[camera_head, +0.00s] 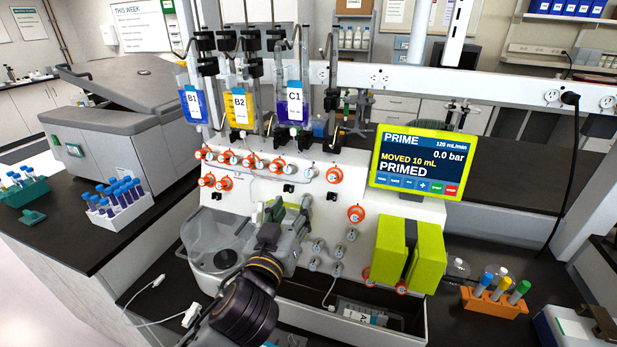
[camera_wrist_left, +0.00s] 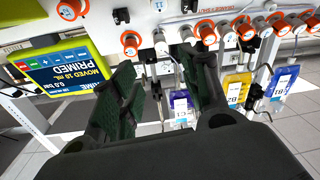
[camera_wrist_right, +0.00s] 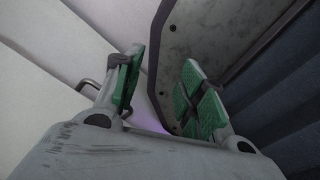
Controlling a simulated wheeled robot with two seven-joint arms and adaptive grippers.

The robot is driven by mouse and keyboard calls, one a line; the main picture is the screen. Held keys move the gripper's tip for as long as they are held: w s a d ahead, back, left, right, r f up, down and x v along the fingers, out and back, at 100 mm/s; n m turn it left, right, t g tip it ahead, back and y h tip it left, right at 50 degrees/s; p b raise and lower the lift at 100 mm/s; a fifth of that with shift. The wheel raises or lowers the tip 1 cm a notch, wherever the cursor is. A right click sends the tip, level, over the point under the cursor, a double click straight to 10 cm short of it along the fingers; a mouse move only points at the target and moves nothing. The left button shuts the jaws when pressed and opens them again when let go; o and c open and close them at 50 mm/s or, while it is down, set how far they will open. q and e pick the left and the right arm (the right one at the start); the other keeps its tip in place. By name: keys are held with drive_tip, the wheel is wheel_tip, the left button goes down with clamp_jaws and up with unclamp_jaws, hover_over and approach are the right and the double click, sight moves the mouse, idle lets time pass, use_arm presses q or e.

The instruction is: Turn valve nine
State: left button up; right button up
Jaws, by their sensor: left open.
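The cell processor's white front panel (camera_head: 300,195) carries several round white valve knobs with orange rings. Upper ones sit in two rows, including an upper left knob (camera_head: 208,181), a right-hand one (camera_head: 334,175) and a lower one (camera_head: 356,214). I cannot read which is valve nine. My left gripper (camera_head: 292,208) is open in front of the panel, below the upper rows, and holds nothing visible. In the left wrist view its fingers (camera_wrist_left: 160,95) are apart, with orange-ringed knobs (camera_wrist_left: 130,43) beyond them. My right gripper (camera_wrist_right: 160,92) shows only in its wrist view, open and empty.
The screen (camera_head: 418,163) reads PRIMED. Bags B1, B2 and C1 (camera_head: 293,103) hang above the valves. A yellow-green block (camera_head: 425,262) projects at lower right. An orange tube rack (camera_head: 494,302) stands right of the machine. A grey bowl-like unit (camera_head: 215,240) is left of my left gripper.

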use_arm(q)
drive_tip(key=p, duration=0.2)
approach(308, 176)
drive_tip(key=shift+w, duration=0.75)
drive_tip(key=x, duration=0.4)
drive_tip(key=shift+d, duration=0.3)
drive_tip(key=shift+p+x, duration=0.45)
drive_tip(key=shift+x, duration=1.1)
use_arm(e)
drive_tip(key=r, duration=0.3)
drive_tip(key=shift+s+d, duration=0.3)
use_arm(q)
drive_tip(key=shift+c, duration=0.2)
use_arm(e)
drive_tip(key=shift+a, duration=0.3)
use_arm(q)
drive_tip(key=c, duration=0.7)
clamp_jaws()
